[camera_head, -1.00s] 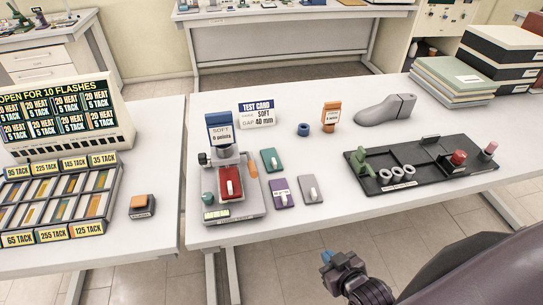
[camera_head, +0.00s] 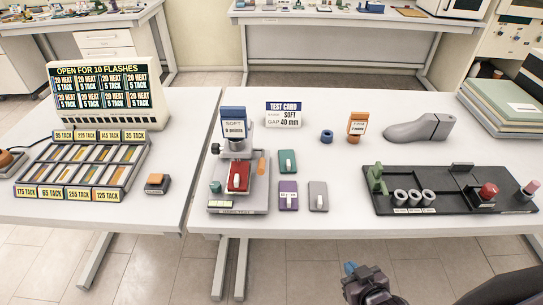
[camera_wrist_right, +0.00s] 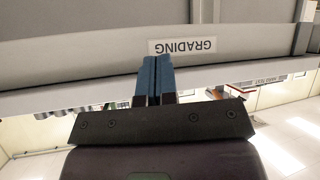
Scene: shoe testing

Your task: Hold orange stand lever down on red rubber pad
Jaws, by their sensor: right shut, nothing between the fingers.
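The grey test stand (camera_head: 219,202) stands near the front edge of the table, left of its middle. A red rubber pad (camera_head: 238,178) with a white piece on it lies on the stand. An orange lever (camera_head: 262,163) shows upright at the stand's right side, apart from the pad. My right gripper (camera_head: 349,268) is in front of the table, below and right of the stand, with its blue fingers together. Its blue fingers (camera_wrist_right: 154,80) show shut and empty in the right wrist view. My left gripper is not in view.
Green, purple and grey pads (camera_head: 318,196) lie right of the stand. A black tray (camera_head: 450,207) with rings and knobs lies further right. A grey shoe last (camera_head: 418,129) and a test card (camera_head: 283,113) stand behind. A sample rack (camera_head: 75,168) is on the left table.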

